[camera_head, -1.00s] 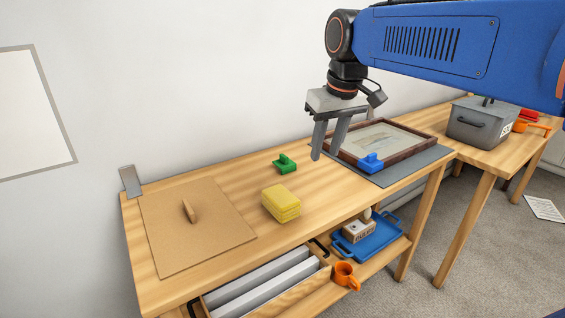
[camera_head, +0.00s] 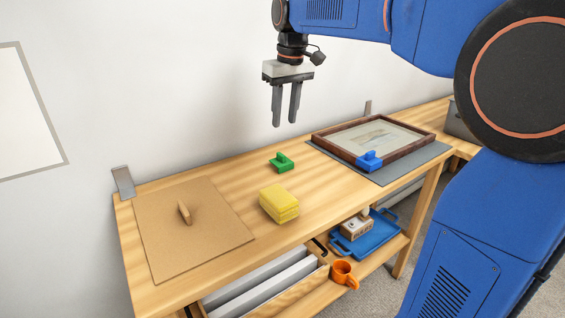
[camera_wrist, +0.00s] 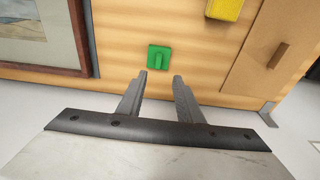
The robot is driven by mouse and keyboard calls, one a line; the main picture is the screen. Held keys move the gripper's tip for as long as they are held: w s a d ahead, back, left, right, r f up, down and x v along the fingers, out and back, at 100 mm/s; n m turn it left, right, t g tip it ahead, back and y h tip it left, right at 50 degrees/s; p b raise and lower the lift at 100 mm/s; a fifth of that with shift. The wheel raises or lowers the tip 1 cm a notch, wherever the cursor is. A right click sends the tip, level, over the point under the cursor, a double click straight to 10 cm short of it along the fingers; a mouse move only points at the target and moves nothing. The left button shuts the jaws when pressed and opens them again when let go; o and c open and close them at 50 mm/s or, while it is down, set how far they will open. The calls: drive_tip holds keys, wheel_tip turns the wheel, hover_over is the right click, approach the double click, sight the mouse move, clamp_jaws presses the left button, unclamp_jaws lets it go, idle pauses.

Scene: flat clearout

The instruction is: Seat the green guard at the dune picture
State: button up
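The green guard (camera_head: 281,162) lies on the wooden table between the yellow sponges and the framed picture. It also shows in the wrist view (camera_wrist: 159,59), just beyond the fingertips. The dune picture (camera_head: 374,137) lies flat in a dark brown frame on a grey mat, and part of it shows in the wrist view (camera_wrist: 38,30). A blue guard (camera_head: 369,160) sits at the frame's near corner. My gripper (camera_head: 284,122) is open and empty, pointing down above the table, a little above and behind the green guard.
Yellow sponges (camera_head: 279,203) are stacked near the table's front. A brown board with a handle (camera_head: 190,232) lies at the left. The wall stands close behind.

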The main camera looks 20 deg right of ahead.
sight(281, 154)
drive_tip(key=f, duration=0.4)
drive_tip(key=w+f, duration=0.1)
drive_tip(key=f, duration=0.3)
drive_tip(key=w+f, duration=0.1)
drive_tip(key=f, duration=0.3)
drive_tip(key=shift+a+f, duration=0.15)
clamp_jaws()
